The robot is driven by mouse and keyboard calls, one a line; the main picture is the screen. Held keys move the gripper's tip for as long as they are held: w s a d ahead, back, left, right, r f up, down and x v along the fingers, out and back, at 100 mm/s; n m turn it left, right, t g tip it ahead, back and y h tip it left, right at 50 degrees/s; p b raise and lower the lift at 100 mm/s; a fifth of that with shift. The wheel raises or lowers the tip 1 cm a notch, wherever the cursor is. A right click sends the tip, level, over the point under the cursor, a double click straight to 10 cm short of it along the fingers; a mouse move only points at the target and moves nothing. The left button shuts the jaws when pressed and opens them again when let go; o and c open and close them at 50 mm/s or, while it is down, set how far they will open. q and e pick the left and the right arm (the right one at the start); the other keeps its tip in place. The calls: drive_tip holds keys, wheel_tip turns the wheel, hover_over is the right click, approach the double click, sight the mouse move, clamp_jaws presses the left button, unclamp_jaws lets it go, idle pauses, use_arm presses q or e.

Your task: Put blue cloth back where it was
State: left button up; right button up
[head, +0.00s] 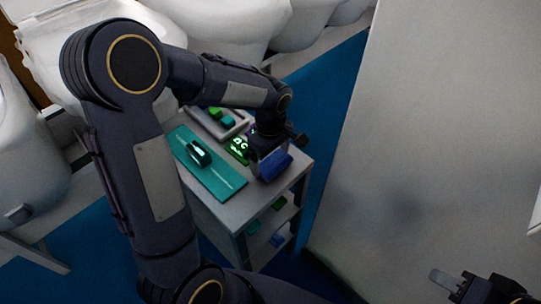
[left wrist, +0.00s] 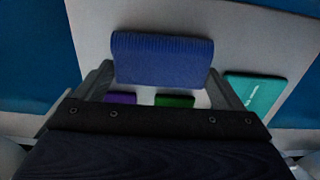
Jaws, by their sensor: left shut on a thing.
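The blue cloth (head: 275,164) is a small ribbed blue block at the right front corner of a grey cart top (head: 262,194). My left gripper (head: 268,153) is over that corner and shut on the blue cloth. In the left wrist view the cloth (left wrist: 162,59) sits between the two fingers, with the pale cart top beyond it. I cannot tell whether the cloth touches the cart top. My right gripper (head: 468,285) shows at the bottom right, far from the cart, and seems empty; its finger gap is unclear.
A teal mat (head: 215,180) with a dark-and-green item lies on the cart. A grey tray (head: 222,128) holds green pieces, and a green-lettered item (head: 238,149) lies near it. White toilets (head: 225,30) stand behind; a pale wall (head: 430,130) rises right.

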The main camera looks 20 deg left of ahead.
sight(271, 160)
use_arm(q)
drive_tip(key=shift+f, duration=0.15)
drive_tip(key=o, duration=0.7)
drive_tip(key=shift+r, duration=0.45)
wheel_tip(271, 160, up, 11)
drive_tip(key=p, duration=0.1)
drive_tip(key=shift+s+d+r+m+t+h, duration=0.15)
drive_tip(key=shift+s+m+t+h, duration=0.65)
drive_tip(key=shift+s+m, duration=1.85)
drive_tip(key=shift+s+d+f+m+t+h, duration=0.15)
drive_tip(key=shift+s+m+t+h, duration=0.3)
drive_tip(key=shift+s+m+t, duration=2.1)
drive_tip(key=shift+s+d+r+m+g+h, duration=0.15)
drive_tip(key=shift+s+m+g+h, duration=0.7)
drive_tip(key=shift+s, duration=3.55)
drive_tip(key=shift+m+t, duration=0.25)
drive_tip(key=shift+t, duration=0.05)
